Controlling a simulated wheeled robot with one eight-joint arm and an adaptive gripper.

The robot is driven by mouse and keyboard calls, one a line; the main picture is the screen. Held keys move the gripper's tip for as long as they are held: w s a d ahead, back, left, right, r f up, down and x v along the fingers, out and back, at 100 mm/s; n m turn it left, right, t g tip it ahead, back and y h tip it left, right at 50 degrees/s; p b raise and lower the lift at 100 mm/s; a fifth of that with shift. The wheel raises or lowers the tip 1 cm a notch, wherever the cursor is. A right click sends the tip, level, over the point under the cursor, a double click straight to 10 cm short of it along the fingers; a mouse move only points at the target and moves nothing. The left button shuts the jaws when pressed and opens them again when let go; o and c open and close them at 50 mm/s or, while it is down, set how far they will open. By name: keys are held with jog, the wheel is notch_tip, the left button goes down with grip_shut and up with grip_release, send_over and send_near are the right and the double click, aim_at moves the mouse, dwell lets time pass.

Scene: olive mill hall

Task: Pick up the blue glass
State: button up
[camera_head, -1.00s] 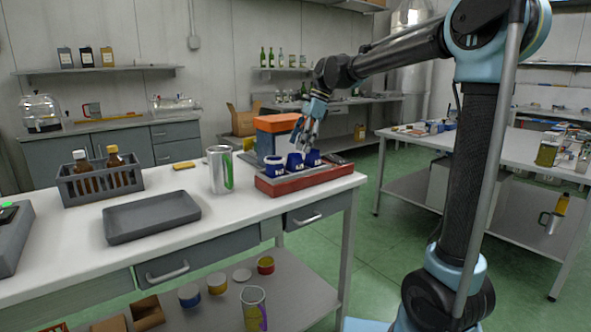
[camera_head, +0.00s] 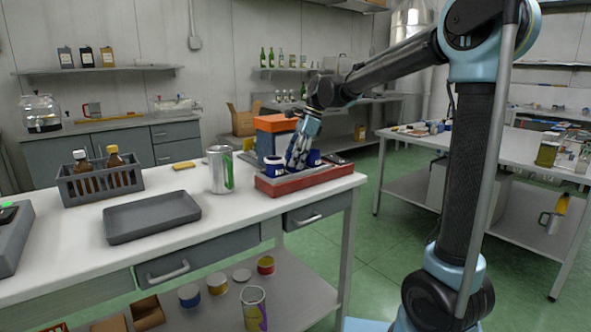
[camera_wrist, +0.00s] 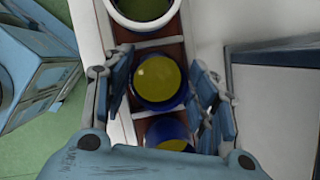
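The middle blue glass (camera_wrist: 160,80) lies between the fingers of my gripper (camera_wrist: 166,82) in the wrist view. My gripper is open, its fingers down on either side of that glass; a small gap shows on the right. In the head view my gripper (camera_head: 298,156) largely hides the middle glass. The left glass (camera_head: 274,167) and the right glass (camera_head: 314,158) show beside it. In the wrist view, another glass (camera_wrist: 145,12) is above and one (camera_wrist: 168,132) below.
An orange-topped blue-grey device (camera_head: 275,124) stands right behind the holder. A silver-green can (camera_head: 219,170), an empty dark tray (camera_head: 150,216) and a bottle rack (camera_head: 98,184) stand to the left. Bare bench lies between the can and the holder.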

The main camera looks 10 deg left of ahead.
jog(key=shift+c, duration=1.4)
jog(key=shift+r, duration=0.2)
